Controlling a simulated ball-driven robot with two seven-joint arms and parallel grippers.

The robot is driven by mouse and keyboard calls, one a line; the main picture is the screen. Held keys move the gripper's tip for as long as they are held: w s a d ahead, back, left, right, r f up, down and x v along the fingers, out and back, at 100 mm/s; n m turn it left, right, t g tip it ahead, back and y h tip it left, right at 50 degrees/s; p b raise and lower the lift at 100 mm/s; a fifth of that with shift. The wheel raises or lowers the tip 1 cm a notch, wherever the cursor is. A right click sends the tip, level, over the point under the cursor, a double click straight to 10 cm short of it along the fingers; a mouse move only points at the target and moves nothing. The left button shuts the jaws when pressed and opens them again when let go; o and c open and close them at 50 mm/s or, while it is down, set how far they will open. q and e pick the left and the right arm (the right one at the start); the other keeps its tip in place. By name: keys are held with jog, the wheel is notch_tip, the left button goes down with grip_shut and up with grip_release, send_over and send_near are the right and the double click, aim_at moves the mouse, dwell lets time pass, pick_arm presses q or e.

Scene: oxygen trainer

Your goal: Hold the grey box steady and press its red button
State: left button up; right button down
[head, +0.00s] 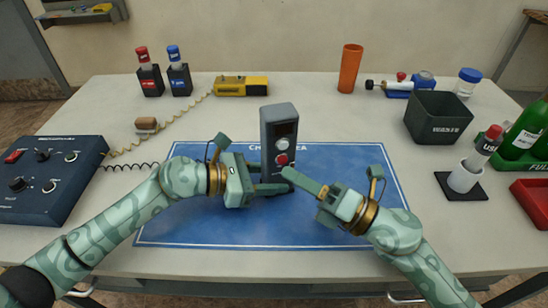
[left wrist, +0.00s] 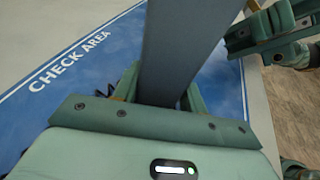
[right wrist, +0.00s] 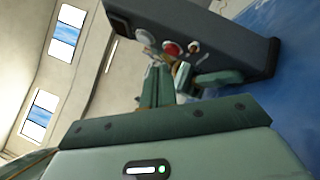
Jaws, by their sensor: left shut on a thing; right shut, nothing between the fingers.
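The grey box (head: 279,127) stands upright on the blue check area mat (head: 190,226). Its front carries a round gauge and a red button (head: 282,159); the button also shows in the right wrist view (right wrist: 171,48). My left gripper (head: 272,187) is shut on the lower part of the box, which also fills the middle of the left wrist view (left wrist: 180,45). My right gripper (head: 290,174) is shut and empty, its tips just in front of the box, close below the red button. Whether the tips touch the button I cannot tell.
A dark blue control panel (head: 50,178) stands at the left, with a coiled cable. A yellow device (head: 241,86), an orange cup (head: 350,68) and a dark open bin (head: 437,117) stand behind. A green bottle rack (head: 520,145) and red tray (head: 533,203) are at the right.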

pick_arm(q)
jog(key=o, duration=0.8)
jog(key=shift+o, duration=0.2)
pick_arm(e)
jog(key=s, duration=0.1)
jog(key=s+d, duration=0.1)
jog(key=s, duration=0.3)
jog(key=shift+s+d, duration=0.25)
jog(key=shift+d, duration=0.1)
pick_arm(q)
jog(key=v, duration=1.2)
jog(key=shift+s+f, duration=0.1)
pick_arm(e)
jog(key=shift+s+f, duration=0.1)
